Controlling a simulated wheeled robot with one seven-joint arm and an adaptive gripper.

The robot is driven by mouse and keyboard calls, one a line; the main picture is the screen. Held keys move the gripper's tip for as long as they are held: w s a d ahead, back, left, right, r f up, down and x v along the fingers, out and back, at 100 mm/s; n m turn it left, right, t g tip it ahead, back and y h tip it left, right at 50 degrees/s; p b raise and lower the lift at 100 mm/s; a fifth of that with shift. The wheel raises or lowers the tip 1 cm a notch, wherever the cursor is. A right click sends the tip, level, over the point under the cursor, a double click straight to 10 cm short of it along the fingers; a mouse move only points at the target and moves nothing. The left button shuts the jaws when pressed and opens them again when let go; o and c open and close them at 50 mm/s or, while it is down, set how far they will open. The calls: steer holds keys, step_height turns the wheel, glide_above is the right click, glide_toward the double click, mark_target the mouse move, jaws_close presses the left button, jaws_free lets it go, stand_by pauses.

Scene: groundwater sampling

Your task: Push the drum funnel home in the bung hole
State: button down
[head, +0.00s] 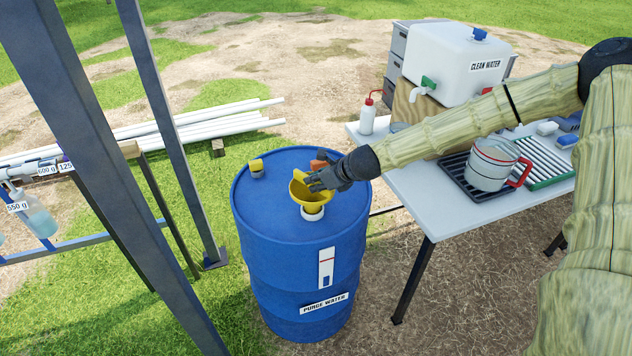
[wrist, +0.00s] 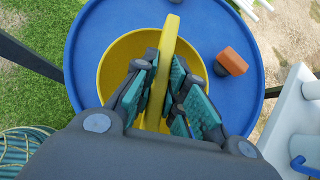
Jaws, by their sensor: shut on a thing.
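The yellow drum funnel (head: 312,198) is over the white bung hole ring (head: 318,213) near the front of the blue drum's top. Its lower end reaches the ring; how deep it sits I cannot tell. My gripper (head: 318,183) is at the funnel's rim. In the wrist view my gripper (wrist: 165,95) is shut on the upright yellow tab of the funnel (wrist: 115,68), with a finger on each side. The blue drum (head: 272,262) stands upright and bears a "PURGE WATER" label. The bung hole is hidden in the wrist view.
A yellow cap (head: 257,168) and an orange block (head: 320,161) are on the drum top. A table (head: 425,213) with a metal jug (head: 490,165) and a clean water tank (head: 450,62) stands right. A steel post (head: 172,130) stands left of the drum.

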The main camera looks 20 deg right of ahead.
steer(key=shift+f+b, duration=0.5)
steer(key=shift+f, duration=0.05)
steer(key=c, duration=1.4)
jaws_free()
steer(key=shift+o, duration=0.2)
steer(key=v, duration=1.2)
